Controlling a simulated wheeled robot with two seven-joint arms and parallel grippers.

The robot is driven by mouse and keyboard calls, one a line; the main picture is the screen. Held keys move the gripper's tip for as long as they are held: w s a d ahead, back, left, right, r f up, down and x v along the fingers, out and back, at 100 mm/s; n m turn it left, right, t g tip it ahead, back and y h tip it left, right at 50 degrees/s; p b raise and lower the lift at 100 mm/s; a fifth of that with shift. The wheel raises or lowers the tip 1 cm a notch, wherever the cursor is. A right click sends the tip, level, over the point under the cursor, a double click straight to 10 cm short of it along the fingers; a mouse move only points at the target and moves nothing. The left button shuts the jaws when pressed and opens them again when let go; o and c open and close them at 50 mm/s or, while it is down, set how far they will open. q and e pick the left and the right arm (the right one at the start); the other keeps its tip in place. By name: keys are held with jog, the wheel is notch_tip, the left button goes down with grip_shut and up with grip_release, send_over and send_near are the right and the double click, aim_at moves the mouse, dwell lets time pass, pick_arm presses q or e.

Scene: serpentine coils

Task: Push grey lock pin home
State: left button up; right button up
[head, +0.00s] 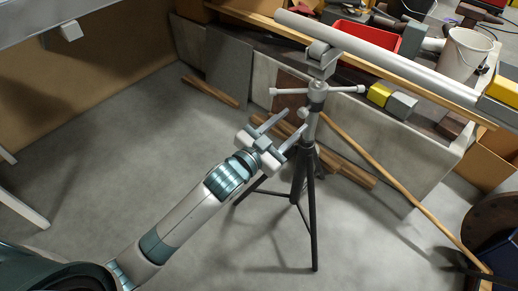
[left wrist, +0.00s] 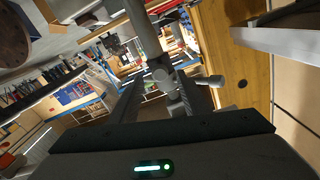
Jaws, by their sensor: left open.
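A black tripod stand (head: 308,185) stands upright on the floor and carries a long grey tube (head: 390,58) on its head. Below the tube, a collar (head: 317,88) has a light grey rod with a knob (head: 345,89) to the right and a shorter one (head: 287,91) to the left. I cannot tell which of these is the grey lock pin. My left gripper (head: 296,120) is open and empty, just left of and below the collar. In the left wrist view, the collar and a grey knob (left wrist: 213,81) show beyond the spread fingers. My right gripper is out of view.
Behind the stand is a low grey wall or bench (head: 385,140) with a red bin (head: 365,38), a white bucket (head: 463,55) and yellow blocks. Wooden planks (head: 210,91) lie on the floor.

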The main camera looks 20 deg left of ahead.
pick_arm(q)
jog(key=v, duration=1.3)
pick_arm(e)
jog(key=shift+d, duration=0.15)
pick_arm(q)
jog(key=shift+a, duration=0.1)
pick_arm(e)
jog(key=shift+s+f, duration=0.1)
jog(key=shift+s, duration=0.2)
